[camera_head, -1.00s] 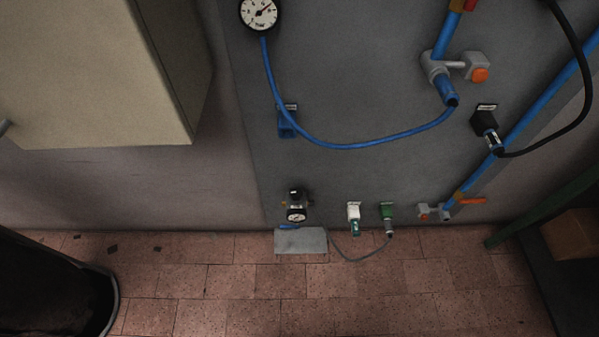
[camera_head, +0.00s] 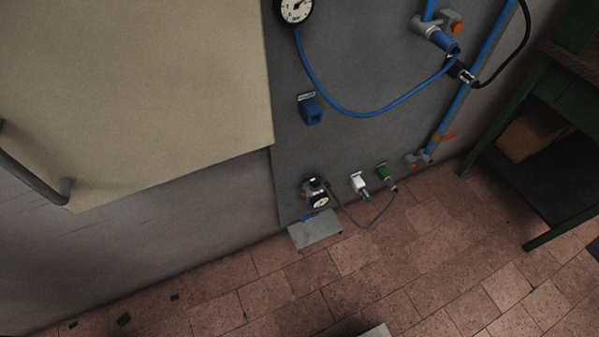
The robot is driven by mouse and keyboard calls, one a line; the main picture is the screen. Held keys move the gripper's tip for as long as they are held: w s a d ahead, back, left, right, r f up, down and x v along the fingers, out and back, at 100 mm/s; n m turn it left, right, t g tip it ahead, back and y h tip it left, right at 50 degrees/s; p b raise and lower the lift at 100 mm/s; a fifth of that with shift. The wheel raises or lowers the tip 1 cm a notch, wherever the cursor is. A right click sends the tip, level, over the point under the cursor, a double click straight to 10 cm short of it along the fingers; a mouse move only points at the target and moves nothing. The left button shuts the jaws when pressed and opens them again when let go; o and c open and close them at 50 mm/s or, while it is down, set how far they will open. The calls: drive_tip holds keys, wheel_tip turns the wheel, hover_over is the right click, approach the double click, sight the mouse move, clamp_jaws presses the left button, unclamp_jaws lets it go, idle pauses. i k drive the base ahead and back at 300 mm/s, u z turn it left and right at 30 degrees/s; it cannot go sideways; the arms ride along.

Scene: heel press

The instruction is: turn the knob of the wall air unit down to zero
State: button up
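The wall air unit (camera_head: 318,194) sits low on the grey wall panel, just above the floor. It has a black knob (camera_head: 312,182) on top and a small round white-faced gauge (camera_head: 320,201) below it. The gauge needle is too small to read. A short blue piece shows at its lower left. My gripper is not in view.
A grey plate (camera_head: 315,230) lies below the unit. White (camera_head: 358,182) and green (camera_head: 383,172) connectors are to its right, with a grey cable hanging. A beige cabinet (camera_head: 140,90) juts out at left. A green bench (camera_head: 530,120) stands right. The tiled floor between is mostly open.

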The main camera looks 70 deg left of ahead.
sight(314, 181)
drive_tip(key=u, duration=0.15)
drive_tip(key=k, duration=0.65)
drive_tip(key=u, duration=1.95)
drive_tip(key=i, duration=1)
drive_tip(key=z, duration=1)
